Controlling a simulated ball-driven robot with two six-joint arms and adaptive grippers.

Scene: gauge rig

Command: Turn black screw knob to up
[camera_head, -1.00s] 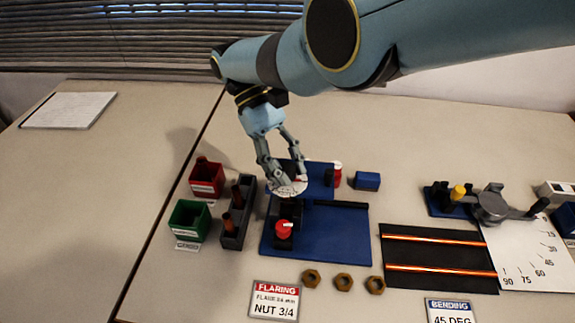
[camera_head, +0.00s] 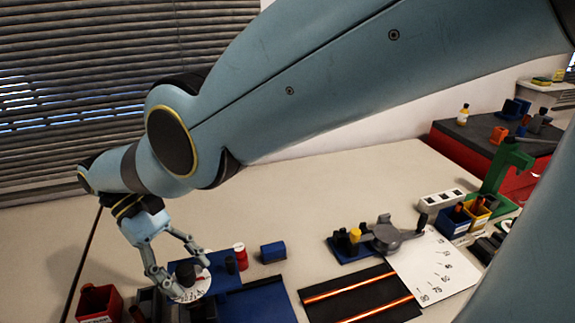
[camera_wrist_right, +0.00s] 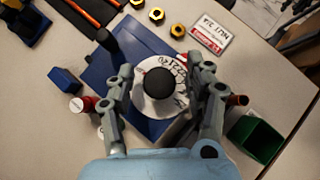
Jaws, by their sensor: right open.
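The black screw knob (camera_wrist_right: 160,83) is round and sits in the middle of a white dial (camera_wrist_right: 147,103) with dark lettering, on the blue base (camera_wrist_right: 97,67). In the head view the knob (camera_head: 185,273) is at the lower left, partly behind the fingers. My right gripper (camera_head: 187,274) is open over the dial. In the right wrist view its two fingers (camera_wrist_right: 160,90) stand on either side of the knob, with gaps between. The knob's pointer direction cannot be told. My left gripper is not in view.
A red bottle (camera_head: 240,256) and a blue block (camera_head: 273,252) stand near the dial. A red bin (camera_head: 98,303) is at the left. A black mat (camera_head: 345,300) and a bending tool (camera_head: 385,236) lie to the right.

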